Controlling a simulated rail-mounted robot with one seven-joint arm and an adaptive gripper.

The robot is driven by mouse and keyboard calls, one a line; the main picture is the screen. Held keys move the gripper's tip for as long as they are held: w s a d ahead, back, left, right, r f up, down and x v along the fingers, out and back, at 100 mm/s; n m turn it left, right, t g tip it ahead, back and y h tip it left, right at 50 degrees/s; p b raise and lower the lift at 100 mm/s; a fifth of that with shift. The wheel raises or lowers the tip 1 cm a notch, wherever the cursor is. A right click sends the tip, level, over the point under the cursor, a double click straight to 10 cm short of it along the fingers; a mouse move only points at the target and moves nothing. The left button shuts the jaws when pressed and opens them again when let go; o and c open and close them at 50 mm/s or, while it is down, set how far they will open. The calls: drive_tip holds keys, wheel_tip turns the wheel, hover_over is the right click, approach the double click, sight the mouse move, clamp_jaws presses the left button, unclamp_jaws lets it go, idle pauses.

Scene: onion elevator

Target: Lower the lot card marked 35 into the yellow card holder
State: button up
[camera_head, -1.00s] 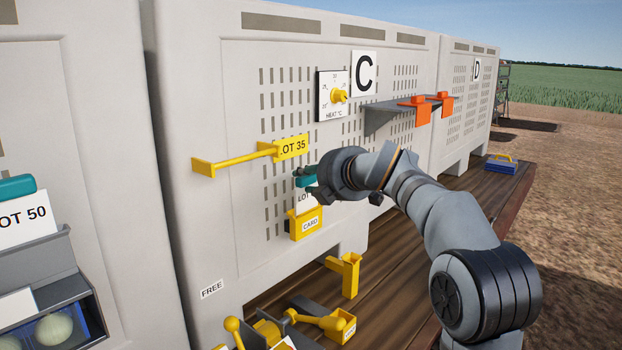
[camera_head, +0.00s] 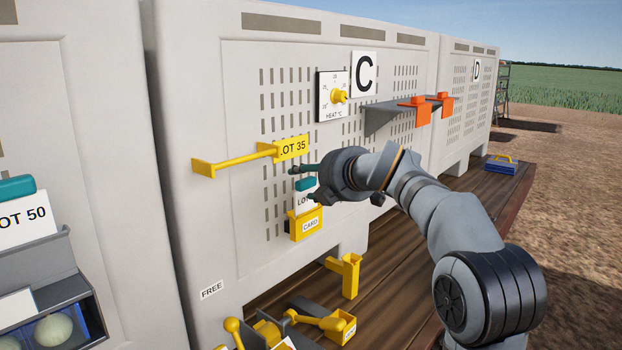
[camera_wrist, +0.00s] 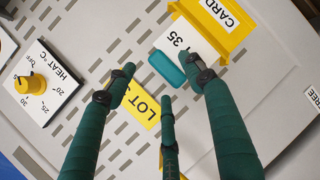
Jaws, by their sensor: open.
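The lot card (camera_head: 305,200), white with a teal grip, stands upright in the yellow card holder (camera_head: 306,223) labelled CARD on the front of unit C. In the wrist view the card (camera_wrist: 186,40) shows 35, and its lower part is inside the holder (camera_wrist: 237,28). The teal grip (camera_wrist: 167,69) sticks out on the near side. My gripper (camera_head: 305,183) is open beside the card's grip. In the wrist view its teal fingers (camera_wrist: 165,90) are spread apart, one of them beside the grip. I cannot tell whether that finger touches it.
A yellow bar with a LOT 35 sign (camera_head: 291,148) sticks out above the holder. A heat dial (camera_head: 338,96) and a grey shelf with orange clips (camera_head: 400,106) are to the upper right. Yellow tools (camera_head: 315,320) lie below. A LOT 50 card (camera_head: 22,222) stands at left.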

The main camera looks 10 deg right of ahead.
drive_tip(key=v, duration=1.1)
drive_tip(key=shift+s, duration=0.3)
drive_tip(key=shift+w+d, duration=0.1)
drive_tip(key=x, duration=1.1)
drive_tip(key=shift+w, duration=0.3)
drive_tip(key=shift+r+p, duration=0.35)
drive_tip(key=shift+p, duration=0.15)
drive_tip(key=shift+w+f, duration=0.1)
drive_tip(key=shift+w, duration=0.1)
